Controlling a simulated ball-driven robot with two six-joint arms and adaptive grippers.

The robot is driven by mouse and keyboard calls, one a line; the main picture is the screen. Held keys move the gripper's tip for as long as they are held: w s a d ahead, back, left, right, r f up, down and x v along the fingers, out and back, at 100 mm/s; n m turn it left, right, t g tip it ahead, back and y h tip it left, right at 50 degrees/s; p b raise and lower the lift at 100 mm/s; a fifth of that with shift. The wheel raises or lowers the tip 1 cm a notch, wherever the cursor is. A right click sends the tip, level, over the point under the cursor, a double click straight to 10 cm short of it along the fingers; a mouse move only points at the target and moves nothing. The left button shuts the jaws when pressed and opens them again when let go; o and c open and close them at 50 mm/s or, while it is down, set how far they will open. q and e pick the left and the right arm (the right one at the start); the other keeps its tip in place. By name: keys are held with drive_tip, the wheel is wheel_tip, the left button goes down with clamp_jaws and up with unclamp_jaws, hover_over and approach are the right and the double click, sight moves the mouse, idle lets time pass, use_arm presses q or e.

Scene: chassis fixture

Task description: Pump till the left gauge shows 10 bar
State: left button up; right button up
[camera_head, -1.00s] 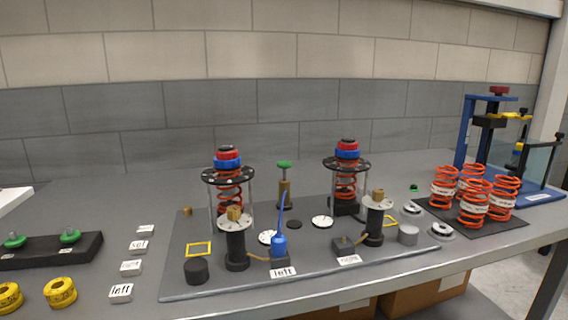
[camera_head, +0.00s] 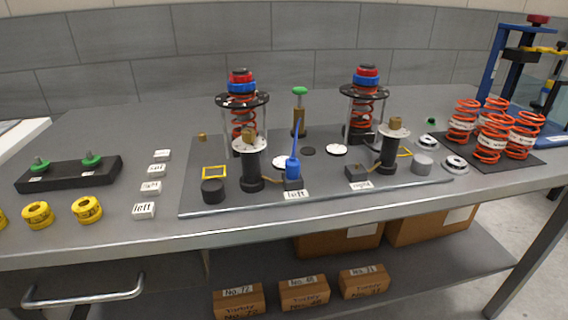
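Neither gripper is in view. On the grey fixture plate (camera_head: 330,190), a blue upright part with a thin rod (camera_head: 293,168) stands behind the label reading left (camera_head: 296,195). Beside it is a black post with a white disc top and brass knob (camera_head: 249,145). A round white dial (camera_head: 285,161) lies close behind the blue part, partly hidden by it; its reading is too small to tell. A second white dial (camera_head: 336,150) lies further right. A second black post (camera_head: 391,150) stands near the other label (camera_head: 359,186). A green-topped brass part (camera_head: 299,112) stands at the back.
Two red spring assemblies (camera_head: 242,105) (camera_head: 364,100) stand on the plate. Several loose springs (camera_head: 490,138) and a blue press frame (camera_head: 500,70) are at right. A black block (camera_head: 68,173), yellow rings (camera_head: 87,209) and white label blocks (camera_head: 144,210) are at left. Boxes (camera_head: 304,294) sit below.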

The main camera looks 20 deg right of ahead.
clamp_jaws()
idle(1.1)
